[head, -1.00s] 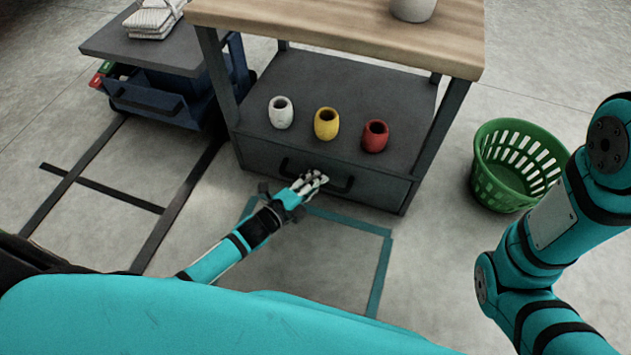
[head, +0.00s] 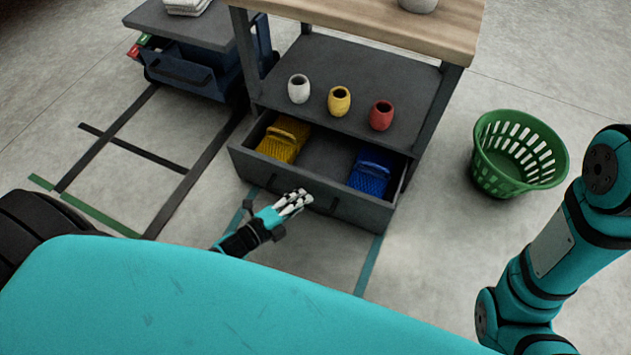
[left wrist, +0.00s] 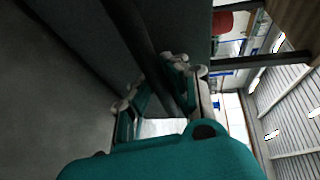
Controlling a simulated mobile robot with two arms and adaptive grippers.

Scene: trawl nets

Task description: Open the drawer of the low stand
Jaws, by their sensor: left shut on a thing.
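The low stand (head: 345,82) has a dark shelf under a wooden top. Its drawer (head: 250,169) is pulled out towards me. Inside lie a yellow net bundle (head: 284,138) at the left and a blue one (head: 371,172) at the right. My left gripper (head: 299,200) is at the drawer front, shut on the dark bar handle (head: 330,208). In the left wrist view the fingers (left wrist: 155,90) close around the dark bar. My right gripper is out of view; only my right arm shows at the right edge.
White, yellow and red pots (head: 340,101) stand on the shelf above the drawer. A green basket (head: 518,152) is on the floor at the right. A blue cart (head: 200,72) stands at the left. Teal tape marks the floor below the drawer.

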